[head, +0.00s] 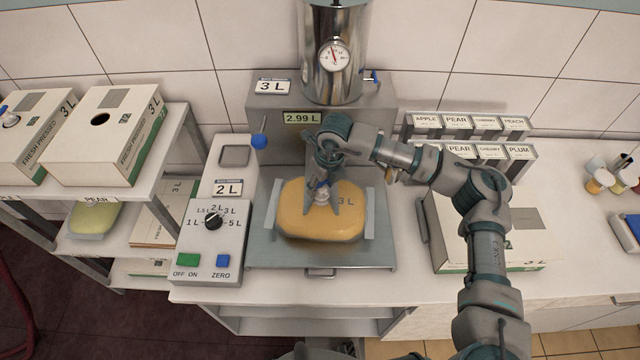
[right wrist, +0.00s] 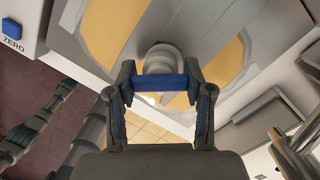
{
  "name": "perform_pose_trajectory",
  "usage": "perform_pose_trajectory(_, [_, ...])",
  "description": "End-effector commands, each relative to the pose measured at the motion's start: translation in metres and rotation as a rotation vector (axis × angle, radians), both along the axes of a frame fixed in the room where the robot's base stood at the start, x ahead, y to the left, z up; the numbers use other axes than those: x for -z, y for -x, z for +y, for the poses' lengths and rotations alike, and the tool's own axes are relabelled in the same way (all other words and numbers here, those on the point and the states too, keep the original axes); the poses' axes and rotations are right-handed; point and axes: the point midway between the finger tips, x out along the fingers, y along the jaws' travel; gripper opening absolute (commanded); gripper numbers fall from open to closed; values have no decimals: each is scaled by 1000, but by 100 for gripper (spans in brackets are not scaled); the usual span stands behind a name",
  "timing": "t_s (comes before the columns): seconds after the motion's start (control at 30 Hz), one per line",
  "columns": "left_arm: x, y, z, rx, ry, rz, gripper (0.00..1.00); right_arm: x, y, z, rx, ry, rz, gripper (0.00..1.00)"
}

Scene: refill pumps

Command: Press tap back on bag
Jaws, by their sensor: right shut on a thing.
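The filled orange bag (head: 345,222), marked 3 L, lies on the metal filling tray (head: 290,257) below the steel filler. My right gripper (head: 321,196) reaches down over the middle of the bag and is shut on the tap. In the right wrist view the tap's blue bar (right wrist: 160,87) spans between my two fingers, and its pale grey body (right wrist: 163,60) points toward the bag (right wrist: 112,25). The tap appears to meet the bag's top, but I cannot tell whether it is fully seated. My left gripper does not show.
The filler's display (head: 301,117) reads 2.99 L. A control box (head: 212,240) with a dial and green and blue buttons stands left of the tray. An open-holed carton (head: 105,135) sits on the left shelf. Another carton (head: 525,225) lies right, partly behind my arm.

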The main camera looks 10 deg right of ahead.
Motion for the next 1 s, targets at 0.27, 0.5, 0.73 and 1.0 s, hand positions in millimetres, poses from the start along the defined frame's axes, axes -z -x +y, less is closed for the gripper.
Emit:
perform_pose_trajectory(0.27, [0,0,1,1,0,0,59,0,0,-1,0,0,0,35])
perform_pose_trajectory(0.5, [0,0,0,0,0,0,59,0,0,-1,0,0,0,35])
perform_pose_trajectory(0.73, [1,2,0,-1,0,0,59,2,0,-1,0,0,0,35])
perform_pose_trajectory(1.0, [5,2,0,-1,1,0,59,6,0,-1,0,0,0,35])
